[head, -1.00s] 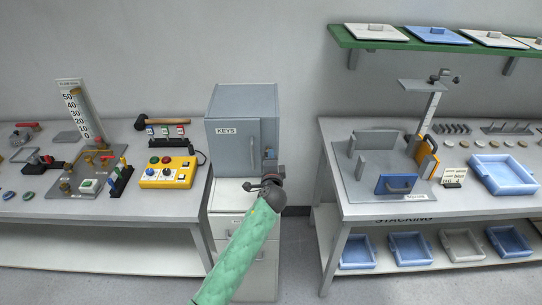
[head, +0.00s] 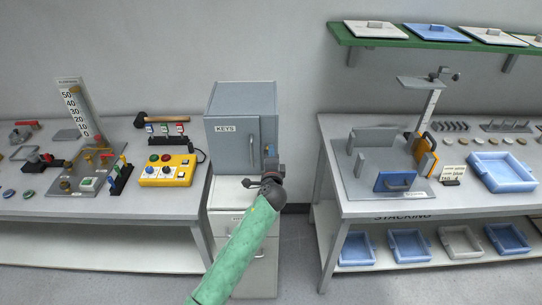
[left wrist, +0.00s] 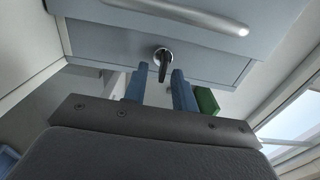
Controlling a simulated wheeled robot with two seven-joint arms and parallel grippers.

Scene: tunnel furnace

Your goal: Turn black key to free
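A grey key cabinet (head: 231,147) labelled KEYS stands on a pale drawer unit. In the left wrist view the black key (left wrist: 163,70) sits in a round metal lock in a grey panel, below a long bar handle (left wrist: 205,17). My left gripper (head: 270,151) is at the right side of the cabinet front. In the left wrist view its two blue fingers (left wrist: 161,73) are apart, one on each side of the key, with gaps showing; I see no contact. The arm and gripper hide the key in the head view. My right gripper is not in view.
A green block (left wrist: 207,101) shows beside the right finger in the left wrist view. A left bench holds a yellow control box (head: 167,170) and a hammer (head: 160,119). A right bench holds blue trays (head: 501,170). Floor shows between cabinet and right bench.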

